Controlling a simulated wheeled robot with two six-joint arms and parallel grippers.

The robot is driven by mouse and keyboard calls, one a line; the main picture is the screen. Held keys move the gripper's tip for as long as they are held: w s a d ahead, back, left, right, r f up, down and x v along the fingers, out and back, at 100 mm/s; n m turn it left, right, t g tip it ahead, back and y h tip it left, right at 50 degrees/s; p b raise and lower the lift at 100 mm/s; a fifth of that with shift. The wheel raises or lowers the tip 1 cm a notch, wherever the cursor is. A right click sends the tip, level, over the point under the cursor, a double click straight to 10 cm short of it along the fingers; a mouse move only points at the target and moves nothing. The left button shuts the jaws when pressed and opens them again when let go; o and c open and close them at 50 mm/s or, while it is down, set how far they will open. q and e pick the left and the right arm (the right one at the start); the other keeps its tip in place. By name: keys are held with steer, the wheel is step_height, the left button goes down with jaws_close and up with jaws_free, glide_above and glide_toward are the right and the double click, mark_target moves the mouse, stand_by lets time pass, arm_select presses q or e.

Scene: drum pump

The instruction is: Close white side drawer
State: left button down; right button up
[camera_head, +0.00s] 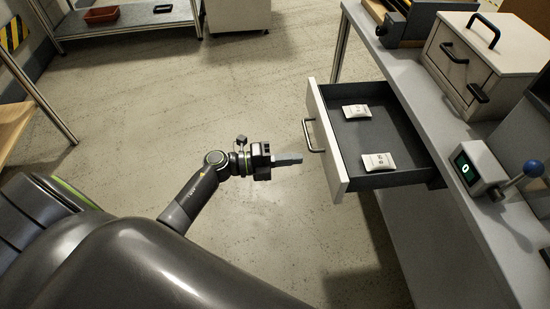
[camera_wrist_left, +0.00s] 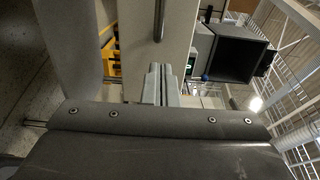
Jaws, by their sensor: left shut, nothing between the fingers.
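The white side drawer (camera_head: 328,142) is pulled out from under the grey workbench on the right. Its dark inside holds two small white packets (camera_head: 357,111) (camera_head: 379,161). A metal bar handle (camera_head: 311,136) is on its front, and the handle also shows in the left wrist view (camera_wrist_left: 159,20). My left gripper (camera_head: 299,159) is shut and empty, just left of the drawer front near the lower end of the handle. Its fingers point at the front, and I cannot tell whether they touch it. In the left wrist view the shut fingers (camera_wrist_left: 161,84) are in front of the drawer front (camera_wrist_left: 178,50). My right gripper is out of view.
The grey workbench (camera_head: 420,88) carries a white box with black handles (camera_head: 480,60) and a small device with a green display and blue-knobbed lever (camera_head: 482,168). A shelf with a red tray (camera_head: 101,15) stands at the back left. The floor left of the drawer is clear.

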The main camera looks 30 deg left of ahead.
mark_target(327, 156)
arm_select(q)
steer(key=x, duration=0.6)
steer(key=shift+w+d, duration=0.1)
